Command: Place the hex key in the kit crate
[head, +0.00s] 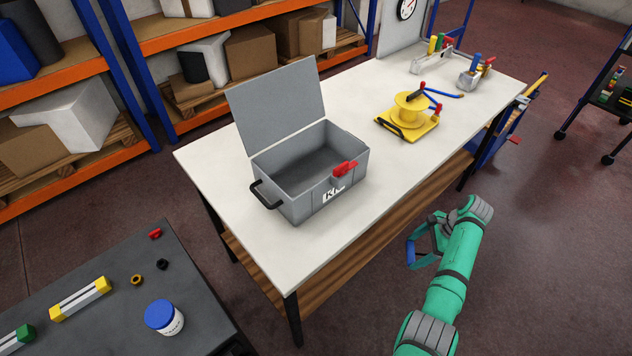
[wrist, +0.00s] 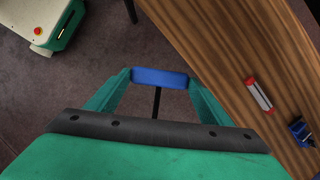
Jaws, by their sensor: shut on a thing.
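The kit crate (head: 318,198) is a grey box on the white table. Its lid is raised and its inside looks empty from the head view. My gripper (head: 421,252) is off the table's front edge, to the right of the crate and apart from it. In the wrist view my gripper (wrist: 160,80) is shut on the hex key, which has a blue handle (wrist: 160,77) across the fingertips and a thin black shaft (wrist: 157,102). In the head view the hex key is small and hard to make out from the fingers.
The white table (head: 215,172) also bears a yellow spool (head: 411,110) and tools at the far end. A wooden shelf (wrist: 215,50) under it bears a red-and-white item (wrist: 259,95) and a blue one (wrist: 300,131). A dark bench (head: 105,262) stands lower left.

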